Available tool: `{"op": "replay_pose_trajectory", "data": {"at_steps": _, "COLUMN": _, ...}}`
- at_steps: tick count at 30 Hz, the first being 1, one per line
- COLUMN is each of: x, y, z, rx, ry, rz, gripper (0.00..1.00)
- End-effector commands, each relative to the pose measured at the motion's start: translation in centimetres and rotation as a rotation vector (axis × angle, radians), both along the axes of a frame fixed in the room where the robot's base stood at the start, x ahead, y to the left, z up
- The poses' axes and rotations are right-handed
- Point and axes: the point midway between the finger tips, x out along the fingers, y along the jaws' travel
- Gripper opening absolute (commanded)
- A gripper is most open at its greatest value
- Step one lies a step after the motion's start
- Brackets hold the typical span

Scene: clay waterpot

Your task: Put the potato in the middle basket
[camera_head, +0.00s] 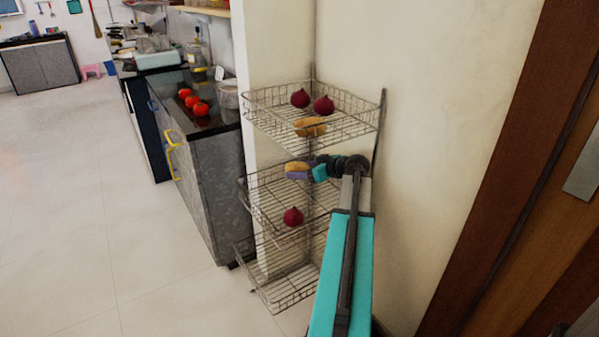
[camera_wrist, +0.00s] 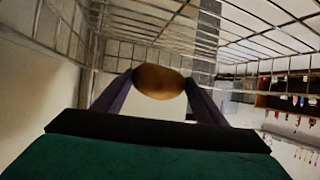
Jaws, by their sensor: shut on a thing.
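My gripper (camera_head: 298,174) is shut on a brown potato (camera_head: 296,166). In the wrist view the potato (camera_wrist: 158,82) sits between the two dark fingers, with wire mesh around and behind it. In the head view the gripper and potato are below the top basket (camera_head: 262,122) and over the back part of the middle basket (camera_head: 256,206). I cannot tell whether the potato touches any wire. A dark red onion (camera_head: 292,217) lies in the middle basket. My arm hides the right side of the middle basket.
The top basket holds two red onions (camera_head: 300,97) and another potato (camera_head: 309,127). The bottom basket (camera_head: 285,290) looks empty. A wall (camera_head: 425,150) stands close on the right. A counter (camera_head: 210,150) with several tomatoes (camera_head: 200,109) is left of the rack. The floor (camera_head: 110,230) is clear.

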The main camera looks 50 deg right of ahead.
Motion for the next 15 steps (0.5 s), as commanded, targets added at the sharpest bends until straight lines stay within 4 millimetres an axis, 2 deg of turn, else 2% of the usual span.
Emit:
{"op": "replay_pose_trajectory", "data": {"at_steps": 5, "x": 0.01, "y": 0.01, "z": -0.06, "rx": 0.000, "ry": -0.001, "rz": 0.000, "gripper": 0.39}}
{"op": "replay_pose_trajectory", "data": {"at_steps": 6, "x": 0.01, "y": 0.02, "z": -0.10, "rx": 0.000, "ry": 0.000, "rz": 0.000, "gripper": 0.70}}
{"op": "replay_pose_trajectory", "data": {"at_steps": 9, "x": 0.01, "y": 0.02, "z": -0.09, "rx": 0.000, "ry": 0.000, "rz": 0.000, "gripper": 0.84}}
{"op": "replay_pose_trajectory", "data": {"at_steps": 15, "x": 0.02, "y": 0.02, "z": -0.10, "rx": 0.000, "ry": 0.000, "rz": 0.000, "gripper": 0.84}}
